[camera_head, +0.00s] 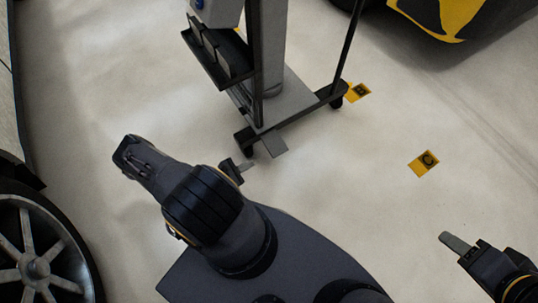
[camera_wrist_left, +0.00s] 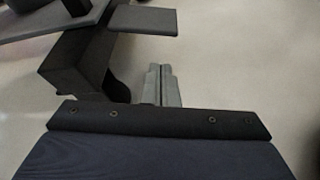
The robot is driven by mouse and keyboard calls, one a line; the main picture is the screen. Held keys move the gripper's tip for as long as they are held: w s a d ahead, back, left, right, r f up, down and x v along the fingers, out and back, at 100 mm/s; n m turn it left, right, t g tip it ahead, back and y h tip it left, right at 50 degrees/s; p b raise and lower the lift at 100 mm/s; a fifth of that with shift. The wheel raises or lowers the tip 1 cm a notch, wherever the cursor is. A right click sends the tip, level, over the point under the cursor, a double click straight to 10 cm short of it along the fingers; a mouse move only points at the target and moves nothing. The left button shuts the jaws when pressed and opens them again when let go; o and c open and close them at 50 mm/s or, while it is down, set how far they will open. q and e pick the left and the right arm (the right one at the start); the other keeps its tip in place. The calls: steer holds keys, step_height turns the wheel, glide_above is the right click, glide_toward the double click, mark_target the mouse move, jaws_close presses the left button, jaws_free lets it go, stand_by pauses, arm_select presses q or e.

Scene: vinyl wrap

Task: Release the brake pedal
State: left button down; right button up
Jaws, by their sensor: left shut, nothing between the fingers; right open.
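A flat grey brake pedal (camera_head: 272,144) sticks out from the low front of the wheeled stand (camera_head: 285,98), close to the floor. It also shows in the left wrist view (camera_wrist_left: 146,20) at the top, beside a dark caster housing. My left gripper (camera_head: 245,167) is partly hidden behind my arm, a little left of and nearer than the pedal. Its fingers (camera_wrist_left: 161,86) are together and empty, and appear apart from the pedal. My right gripper (camera_head: 457,243) is open at the lower right, far from the stand. Nothing shows in it.
The stand has black casters (camera_head: 245,139) and a dark tray (camera_head: 218,55) on its left side. Yellow floor markers (camera_head: 424,163) lie to the right. A spoked wheel (camera_head: 36,264) is at the lower left. A black and yellow object (camera_head: 440,14) is at the top right. Open floor lies between.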

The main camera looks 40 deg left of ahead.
arm_select(q)
steer(key=b, duration=0.3)
glide_toward(277, 150)
steer(key=w+f, duration=0.4)
steer(key=w, duration=0.1)
steer(key=shift+d+f, duration=0.2)
steer(key=shift+f, duration=0.2)
steer(key=shift+s, duration=0.1)
steer(key=r+n+h, duration=0.1)
steer(key=r+n, duration=0.2)
steer(key=shift+s+d+r+g+h, duration=0.1)
steer(key=shift+d+g+h, duration=0.15)
steer(key=shift+g+h, duration=0.15)
steer(key=shift+r, duration=0.6)
steer(key=shift+r, duration=0.15)
